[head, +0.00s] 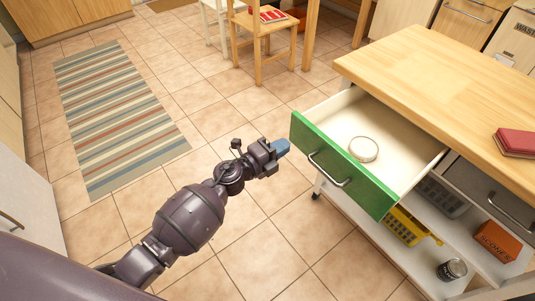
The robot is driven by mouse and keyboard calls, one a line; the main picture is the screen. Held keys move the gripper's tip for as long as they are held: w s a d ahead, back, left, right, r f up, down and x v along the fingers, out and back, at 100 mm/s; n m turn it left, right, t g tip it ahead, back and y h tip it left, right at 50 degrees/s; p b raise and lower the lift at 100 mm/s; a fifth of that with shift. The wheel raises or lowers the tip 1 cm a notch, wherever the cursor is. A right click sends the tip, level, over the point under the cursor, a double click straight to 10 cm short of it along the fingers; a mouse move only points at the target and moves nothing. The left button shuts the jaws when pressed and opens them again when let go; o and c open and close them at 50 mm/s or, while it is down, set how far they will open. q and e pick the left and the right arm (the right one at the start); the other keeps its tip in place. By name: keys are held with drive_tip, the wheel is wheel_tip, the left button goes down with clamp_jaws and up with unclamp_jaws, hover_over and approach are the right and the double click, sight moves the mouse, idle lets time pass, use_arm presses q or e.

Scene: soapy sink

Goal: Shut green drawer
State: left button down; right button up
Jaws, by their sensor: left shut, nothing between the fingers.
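The green drawer (361,184) is pulled out of a kitchen island on the right of the head view. Its green front has a silver bar handle (328,171). A small round white dish (363,149) lies inside the white drawer. My left gripper (281,147) is shut and empty, just left of the drawer's far left corner. It looks close to the green front, but I cannot tell whether it touches. My right gripper is not in view.
The island's wooden top (440,80) carries a red book (515,142). Below are shelves with a yellow basket (405,228), an orange box (496,240) and a can (452,269). A wooden chair (262,45) stands at the back. A striped rug (115,115) lies on open tiled floor.

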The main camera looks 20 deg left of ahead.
sight(300, 136)
use_arm(q)
drive_tip(key=x, duration=0.3)
drive_tip(key=shift+w+f, duration=0.1)
drive_tip(key=shift+w+d, duration=0.25)
drive_tip(key=shift+w, duration=0.05)
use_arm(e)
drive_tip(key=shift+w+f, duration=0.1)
